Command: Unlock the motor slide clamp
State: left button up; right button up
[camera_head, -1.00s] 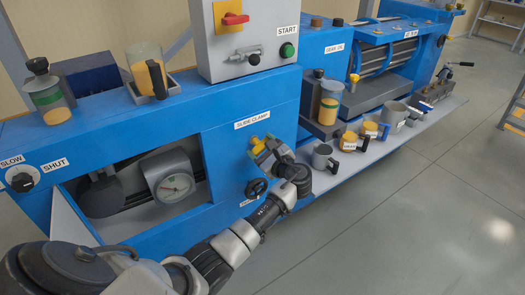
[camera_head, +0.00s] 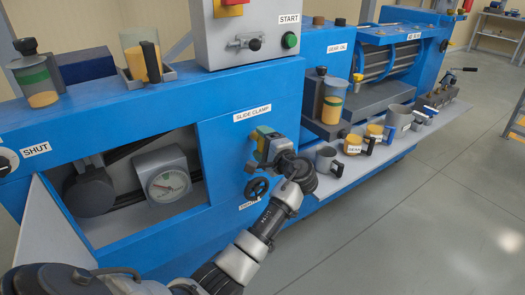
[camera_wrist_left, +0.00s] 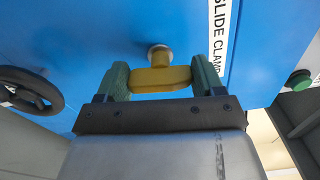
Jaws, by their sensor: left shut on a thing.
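The slide clamp's yellow handle (camera_wrist_left: 160,78) sits on a short round metal stem on the blue machine front. It lies crosswise between my left gripper's two green fingers (camera_wrist_left: 162,82) in the left wrist view, with a finger at each end. In the head view, my left gripper (camera_head: 264,143) is at the clamp, just below the SLIDE CLAMP label (camera_head: 252,113), and is shut on the handle. It hides most of the handle there. My right gripper is not in view.
A black handwheel (camera_head: 257,188) is just below the clamp. A window with a dial gauge (camera_head: 168,184) is to the left. A grey shelf (camera_head: 335,178) with mugs, including a grey mug (camera_head: 325,160), is close on the right. The floor at the right is clear.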

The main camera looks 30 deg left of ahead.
pick_arm(q)
jog(key=shift+f+n+b, duration=0.2)
jog(key=shift+n+b, duration=0.55)
jog(key=shift+n, duration=0.15)
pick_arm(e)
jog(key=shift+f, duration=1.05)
pick_arm(q)
jog(key=o, duration=0.9)
jog(key=shift+r, duration=0.1)
jog(key=shift+o, duration=0.2)
jog(key=v, duration=1.1)
jog(key=shift+b, duration=0.35)
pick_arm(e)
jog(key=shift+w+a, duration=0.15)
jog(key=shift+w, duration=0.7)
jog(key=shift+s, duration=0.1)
